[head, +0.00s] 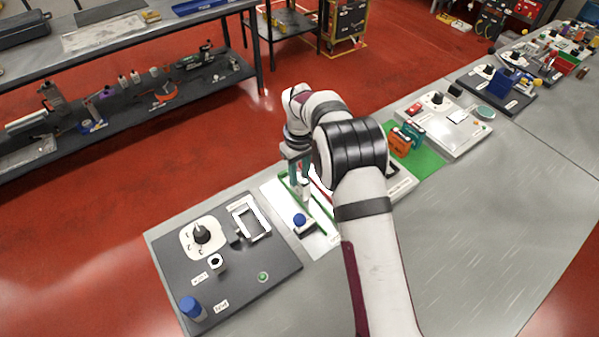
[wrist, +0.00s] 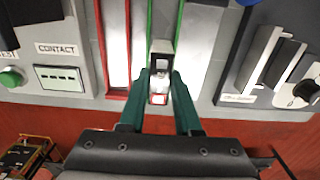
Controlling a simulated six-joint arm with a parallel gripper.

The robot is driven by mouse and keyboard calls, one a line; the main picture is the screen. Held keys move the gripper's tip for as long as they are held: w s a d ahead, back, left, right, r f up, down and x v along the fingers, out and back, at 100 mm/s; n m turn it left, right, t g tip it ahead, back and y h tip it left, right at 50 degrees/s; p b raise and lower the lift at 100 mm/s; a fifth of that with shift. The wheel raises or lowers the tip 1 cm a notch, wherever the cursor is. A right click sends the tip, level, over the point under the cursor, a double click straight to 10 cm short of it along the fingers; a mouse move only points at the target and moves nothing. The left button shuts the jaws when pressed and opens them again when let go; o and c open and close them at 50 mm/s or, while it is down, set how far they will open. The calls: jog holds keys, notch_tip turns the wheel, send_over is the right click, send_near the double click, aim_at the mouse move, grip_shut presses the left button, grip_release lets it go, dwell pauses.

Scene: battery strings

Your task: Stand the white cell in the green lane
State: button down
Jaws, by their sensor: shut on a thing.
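My gripper (wrist: 160,78) is shut on the white cell (wrist: 159,70), a small block with a dark top and pale and red parts, held between the green fingers. In the wrist view the cell is at the near end of the green lane (wrist: 166,20), between or just over its two green rails. I cannot tell whether its foot touches the lane floor. In the head view my gripper (head: 299,180) is over the white lane board (head: 322,243), and my arm hides part of the board. The red-railed lane (wrist: 117,40) lies to the left in the wrist view.
In the head view a dark panel (head: 255,290) with a black knob and a blue-topped cylinder (head: 192,308) lies left of the board. A blue-topped piece (head: 300,221) is at the board's near end. A panel marked CONTACT (wrist: 60,78) borders the lanes in the wrist view.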

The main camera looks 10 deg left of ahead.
jog(key=shift+f, duration=0.15)
jog(key=c, duration=0.5)
grip_release()
notch_tip(320, 180, up, 16)
jog(key=shift+f, duration=0.1)
